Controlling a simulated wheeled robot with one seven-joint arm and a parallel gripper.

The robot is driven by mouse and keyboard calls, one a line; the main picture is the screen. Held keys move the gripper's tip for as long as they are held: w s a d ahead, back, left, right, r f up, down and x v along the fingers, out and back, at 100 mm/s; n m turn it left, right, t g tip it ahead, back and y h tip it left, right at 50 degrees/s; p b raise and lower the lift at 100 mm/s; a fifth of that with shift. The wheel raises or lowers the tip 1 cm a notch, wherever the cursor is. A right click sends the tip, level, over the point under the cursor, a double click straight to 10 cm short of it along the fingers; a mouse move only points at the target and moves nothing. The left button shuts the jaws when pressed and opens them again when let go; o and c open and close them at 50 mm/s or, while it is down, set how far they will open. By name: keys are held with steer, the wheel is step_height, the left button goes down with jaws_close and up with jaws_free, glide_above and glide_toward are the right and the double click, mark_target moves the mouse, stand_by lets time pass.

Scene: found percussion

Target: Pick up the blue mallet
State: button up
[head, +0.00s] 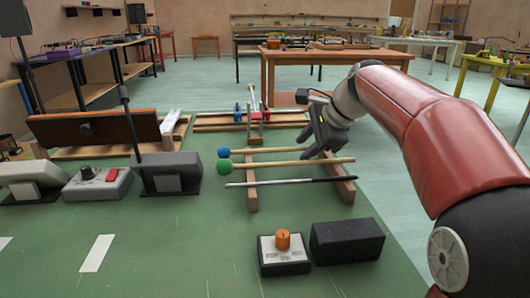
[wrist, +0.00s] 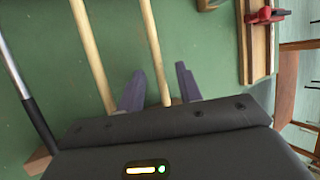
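The blue mallet has a round blue head (head: 223,152) and a pale wooden handle (head: 270,150), lying across a wooden rack (head: 251,193). The green mallet (head: 223,167) lies parallel, nearer the camera. My gripper (head: 316,146) is at the handle end of the blue mallet, away from its head. In the wrist view my gripper (wrist: 160,88) is open, with the blue mallet's handle (wrist: 154,50) between its fingers and apart from both. The green mallet's handle (wrist: 92,50) lies left of the fingers. The mallet heads are outside the wrist view.
A black-and-silver stick (head: 290,182) lies on the rack's near side. A box with an orange knob (head: 283,240) and a black block (head: 346,240) stand in front. Behind is a wooden frame with red and blue clamps (head: 250,113). Grey devices (head: 100,182) stand left.

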jaws_close()
steer(key=shift+r, duration=0.15)
